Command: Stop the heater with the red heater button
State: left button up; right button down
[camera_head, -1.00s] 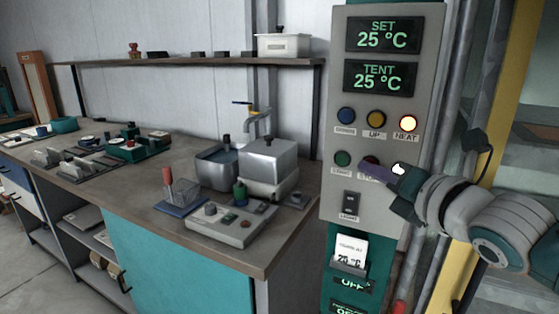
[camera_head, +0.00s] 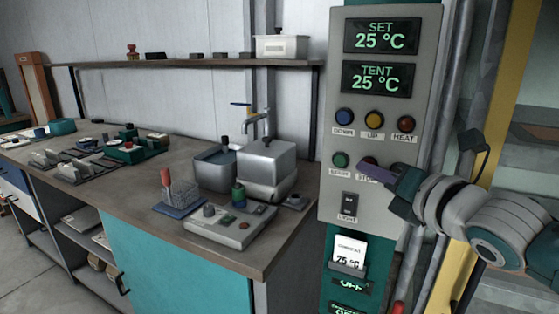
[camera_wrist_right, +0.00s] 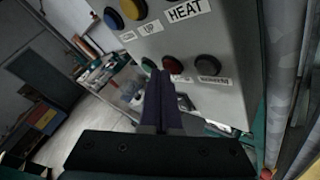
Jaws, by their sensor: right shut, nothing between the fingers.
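The grey control panel (camera_head: 425,60) carries SET and TENT displays, both reading 25 °C. The dark red button (camera_head: 369,160) with the partly covered STOP label is in the lower row, right of the green button (camera_head: 340,160). It also shows in the right wrist view (camera_wrist_right: 172,63). My right gripper (camera_head: 366,170) is shut and empty, its purple fingertips at this red button; I cannot tell whether they touch it. The fingertips (camera_wrist_right: 161,76) show just below it in the wrist view. The HEAT lamp (camera_head: 406,124) is dark red and unlit. My left gripper is not in view.
Blue (camera_head: 345,116) and yellow (camera_head: 374,119) buttons sit above, and a LIGHT switch (camera_head: 350,204) below. A dark round lamp or button (camera_wrist_right: 208,65) is close right of the fingers. The workbench (camera_head: 130,205) with equipment stands left.

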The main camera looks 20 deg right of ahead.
jog(key=shift+s+a+p, duration=0.3)
jog(key=shift+s+a, duration=0.15)
jog(key=shift+a, duration=0.1)
jog(key=shift+s+a+p, duration=0.9)
jog(key=shift+s+a, duration=0.75)
jog(key=shift+a, duration=0.2)
